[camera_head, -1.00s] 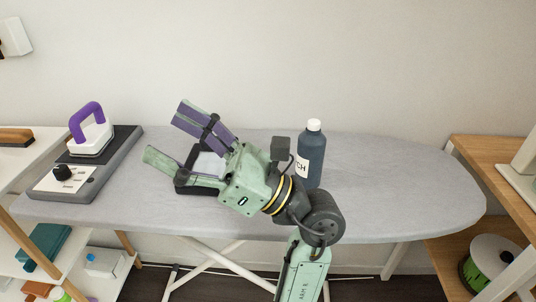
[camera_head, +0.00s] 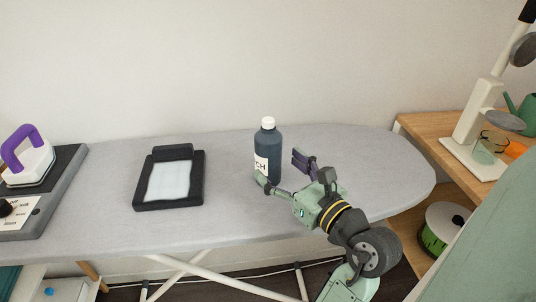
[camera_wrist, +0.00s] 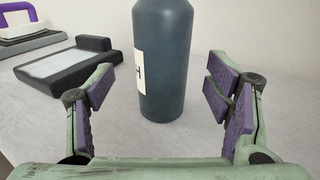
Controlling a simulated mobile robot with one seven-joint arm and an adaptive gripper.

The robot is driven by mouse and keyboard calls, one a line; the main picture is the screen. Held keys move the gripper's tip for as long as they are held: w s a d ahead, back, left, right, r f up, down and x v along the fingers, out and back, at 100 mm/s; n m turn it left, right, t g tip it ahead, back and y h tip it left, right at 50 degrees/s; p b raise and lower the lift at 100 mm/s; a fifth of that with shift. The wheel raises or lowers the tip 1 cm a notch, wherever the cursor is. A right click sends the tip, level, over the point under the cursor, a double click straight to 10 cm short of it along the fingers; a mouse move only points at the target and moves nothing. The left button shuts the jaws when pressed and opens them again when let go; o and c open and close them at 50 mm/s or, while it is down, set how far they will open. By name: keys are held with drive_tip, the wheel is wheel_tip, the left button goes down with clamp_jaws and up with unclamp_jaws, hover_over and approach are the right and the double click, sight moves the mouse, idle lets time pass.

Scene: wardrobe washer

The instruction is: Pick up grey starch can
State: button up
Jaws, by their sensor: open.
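The starch can (camera_head: 267,153) is a dark grey-blue bottle with a white cap and a white label partly reading "CH". It stands upright on the ironing board (camera_head: 225,215). My gripper (camera_head: 281,169) is open at its right front side, fingers pointing toward it. In the wrist view the can (camera_wrist: 164,60) stands ahead, between the two purple-padded fingers (camera_wrist: 160,105) and beyond them. Its top is cut off there. I see no contact between the fingers and the can.
A black tray with a white pad (camera_head: 138,193) lies left of the can. A purple-handled iron (camera_head: 30,160) rests on its grey station at the far left. A wooden shelf (camera_head: 430,127) with a white stand is at right. The board behind the can is clear.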

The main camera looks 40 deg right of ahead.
sight(276, 161)
drive_tip(key=w, duration=0.1)
drive_tip(key=w+p, duration=0.1)
drive_tip(key=w, duration=0.3)
drive_tip(key=shift+w+d+p, duration=0.1)
drive_tip(key=shift+d+p, duration=0.25)
drive_tip(key=shift+p, duration=0.05)
drive_tip(key=shift+c, duration=0.2)
drive_tip(key=shift+r, duration=0.1)
drive_tip(key=c, duration=1.6)
drive_tip(key=shift+c, duration=0.2)
drive_tip(key=shift+r, duration=0.1)
